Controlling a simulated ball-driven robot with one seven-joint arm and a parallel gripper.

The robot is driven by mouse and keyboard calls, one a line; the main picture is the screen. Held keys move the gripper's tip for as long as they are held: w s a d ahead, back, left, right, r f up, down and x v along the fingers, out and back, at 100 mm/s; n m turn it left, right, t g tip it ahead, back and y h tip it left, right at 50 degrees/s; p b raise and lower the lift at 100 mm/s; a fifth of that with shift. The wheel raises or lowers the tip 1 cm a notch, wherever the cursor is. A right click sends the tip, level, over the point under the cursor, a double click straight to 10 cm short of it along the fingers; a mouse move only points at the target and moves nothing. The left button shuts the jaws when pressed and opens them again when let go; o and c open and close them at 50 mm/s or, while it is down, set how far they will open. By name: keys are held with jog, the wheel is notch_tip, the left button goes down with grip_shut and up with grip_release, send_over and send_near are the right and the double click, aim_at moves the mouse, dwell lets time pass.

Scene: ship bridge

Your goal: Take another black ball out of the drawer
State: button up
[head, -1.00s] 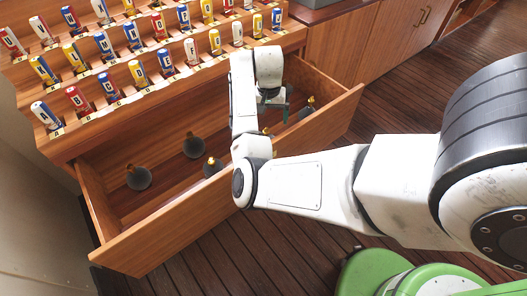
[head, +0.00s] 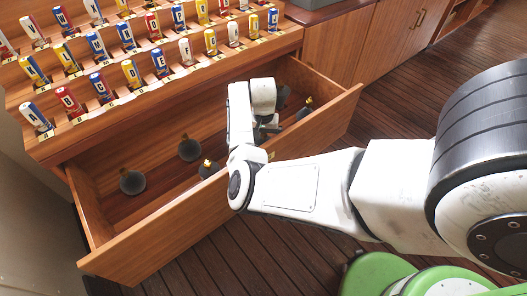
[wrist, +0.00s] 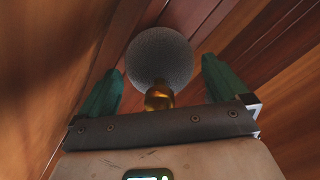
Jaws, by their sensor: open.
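The open drawer (head: 180,236) is wooden and holds several black balls with gold caps. Two balls, one at the left (head: 132,181) and one behind it (head: 190,149), lie in its left half. A third (head: 209,170) is near the front wall beside my arm. More, including one at the right (head: 304,111), lie in the right part, partly hidden by my arm. My gripper (head: 268,130) is down inside the drawer's right part. In the wrist view its green fingers (wrist: 162,68) are open on either side of a dark ball (wrist: 160,56), gold cap toward the palm, with gaps visible.
Stepped wooden shelves (head: 150,60) with rows of lettered red, blue, yellow and white canisters stand directly above and behind the drawer. The drawer's front wall and right side are close to my arm. Wooden cabinets (head: 385,45) stand to the right. The plank floor (head: 420,115) is clear.

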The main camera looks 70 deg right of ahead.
jog(key=shift+f, duration=0.3)
jog(key=shift+c, duration=0.2)
jog(key=c, duration=1.2)
